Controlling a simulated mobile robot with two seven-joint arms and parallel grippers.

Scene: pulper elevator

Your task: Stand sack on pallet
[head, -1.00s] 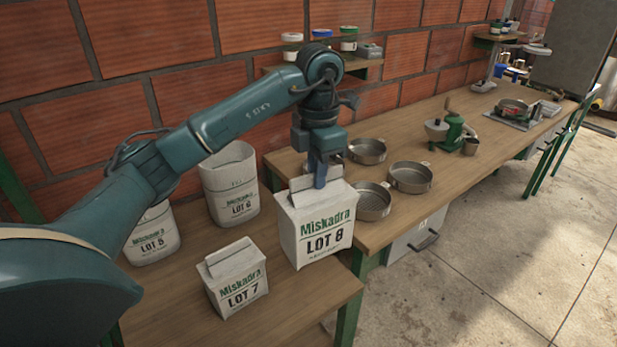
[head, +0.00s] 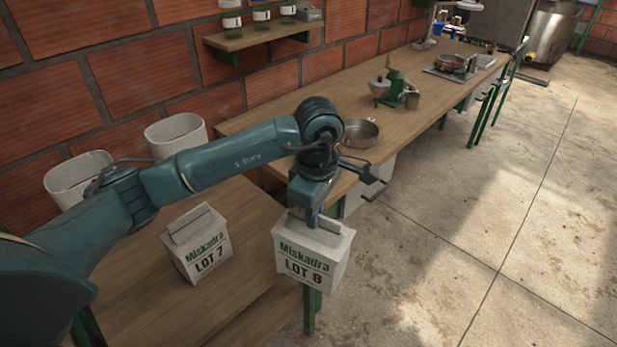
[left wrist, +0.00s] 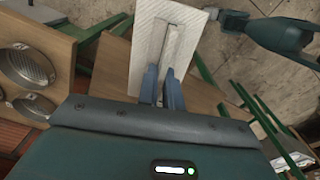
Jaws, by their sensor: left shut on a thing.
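The white paper sack marked Miskadra LOT 8 (head: 313,258) hangs upright at the front right corner of the near table in the head view. My left gripper (head: 313,217) is shut on its folded top, and the fingers also show on the sack's top fold in the left wrist view (left wrist: 162,88). A similar sack marked LOT 7 (head: 200,245) stands on the table to its left. No pallet can be made out. A teal arm, which seems to be my right one, ends in a gripper (left wrist: 232,20) near the sack in the left wrist view; its jaws are unclear.
The long workbench (head: 300,110) holds a metal sieve (head: 359,133) and a green grinder (head: 397,90). The concrete floor (head: 470,240) on the right is clear.

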